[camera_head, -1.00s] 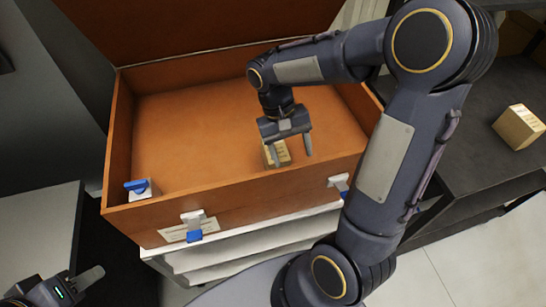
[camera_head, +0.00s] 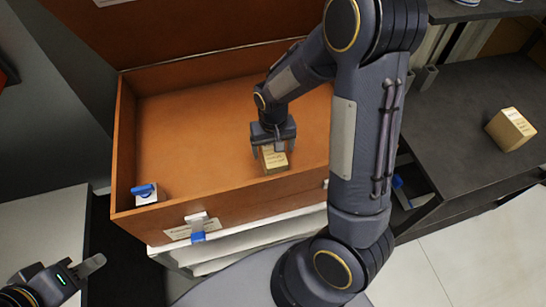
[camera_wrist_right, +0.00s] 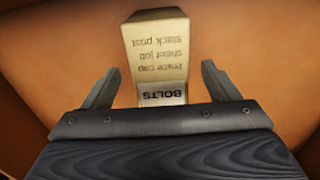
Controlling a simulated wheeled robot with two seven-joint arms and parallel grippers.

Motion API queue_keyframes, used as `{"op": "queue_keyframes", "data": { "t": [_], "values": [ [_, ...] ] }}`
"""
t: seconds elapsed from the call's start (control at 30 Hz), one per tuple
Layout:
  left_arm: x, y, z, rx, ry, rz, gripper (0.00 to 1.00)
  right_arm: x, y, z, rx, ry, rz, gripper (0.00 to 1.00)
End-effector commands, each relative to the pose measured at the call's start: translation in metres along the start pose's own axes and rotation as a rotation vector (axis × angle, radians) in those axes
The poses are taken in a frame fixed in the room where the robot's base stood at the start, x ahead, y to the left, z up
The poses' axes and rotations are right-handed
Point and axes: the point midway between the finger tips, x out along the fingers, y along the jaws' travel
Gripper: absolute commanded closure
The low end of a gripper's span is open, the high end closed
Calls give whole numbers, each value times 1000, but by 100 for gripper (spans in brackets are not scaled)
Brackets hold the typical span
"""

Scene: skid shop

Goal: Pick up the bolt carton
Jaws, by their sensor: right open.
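The bolt carton (camera_head: 274,160) is a small tan box standing inside the orange-brown case, near its front wall. In the right wrist view the carton (camera_wrist_right: 162,55) shows a white label reading BOLTS and lies between the two fingers, with a gap on each side. My right gripper (camera_head: 273,150) is open, pointing down right at the carton. It also shows in the right wrist view (camera_wrist_right: 158,88). My left gripper (camera_head: 85,272) is at the lower left corner, away from the case; only part of it shows.
The open case (camera_head: 225,205) has low walls and a raised lid behind. A white block with a blue handle (camera_head: 146,193) sits in its front left corner. Another tan carton (camera_head: 510,130) stands on the dark table (camera_head: 455,150) at right. My right arm hides the case's right side.

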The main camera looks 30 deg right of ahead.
Motion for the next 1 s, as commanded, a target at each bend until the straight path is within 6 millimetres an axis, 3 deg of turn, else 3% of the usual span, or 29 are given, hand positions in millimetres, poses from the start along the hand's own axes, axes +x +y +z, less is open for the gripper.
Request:
{"op": "queue_keyframes", "data": {
  "t": [0.23, 0.53, 1.0],
  "values": [
    [-6, 3, -3, 0, 0, 0, 64, 34, 0, 0, -1, -4, 1, 18],
    [-6, 3, -3, 0, 0, 0, 64, 39, 0, -1, -1, 0, -1, 19],
    [-6, 3, -3, 0, 0, 0, 64, 38, 0, -1, -1, 0, -1, 81]
  ]
}}
